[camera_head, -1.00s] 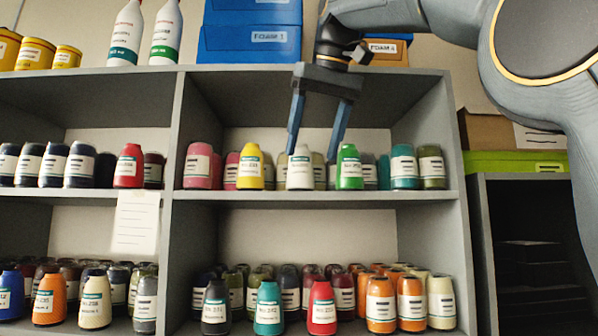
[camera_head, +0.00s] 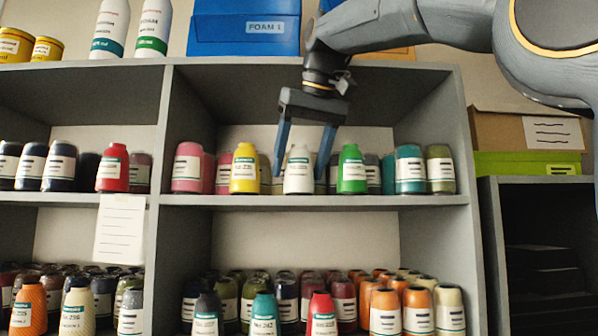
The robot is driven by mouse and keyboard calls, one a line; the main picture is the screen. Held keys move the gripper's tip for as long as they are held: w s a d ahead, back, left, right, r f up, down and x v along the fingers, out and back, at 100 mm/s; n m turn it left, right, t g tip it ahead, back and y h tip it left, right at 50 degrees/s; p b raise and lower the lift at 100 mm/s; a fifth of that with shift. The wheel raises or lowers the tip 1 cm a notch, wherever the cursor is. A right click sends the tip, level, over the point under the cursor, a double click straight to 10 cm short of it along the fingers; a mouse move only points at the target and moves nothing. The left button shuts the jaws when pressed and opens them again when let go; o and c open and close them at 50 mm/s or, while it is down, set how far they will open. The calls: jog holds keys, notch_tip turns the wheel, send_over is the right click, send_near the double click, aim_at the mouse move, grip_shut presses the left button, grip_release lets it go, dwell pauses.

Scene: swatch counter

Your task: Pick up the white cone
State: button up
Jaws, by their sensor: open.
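The white cone (camera_head: 299,171) stands upright on the middle shelf, in the front row, between a yellow cone (camera_head: 245,169) on its left and a green cone (camera_head: 351,170) on its right. My gripper (camera_head: 301,174) points downward with its two blue fingers open. In the picture one finger hangs on each side of the white cone, the left one towards the yellow cone and the right one towards the green cone. The cone's front and label are in view. I cannot tell whether either finger touches it.
The grey shelf board (camera_head: 310,201) carries more cones, with pink ones to the left and teal and olive ones to the right. Darker cones stand behind. The upper board (camera_head: 230,68) lies above, with a blue foam box (camera_head: 243,35) on it.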

jog(key=shift+w+a+f, duration=0.1)
jog(key=shift+w+f, duration=0.05)
jog(key=shift+f, duration=0.1)
jog(key=c, duration=1.2)
jog(key=shift+r, duration=0.1)
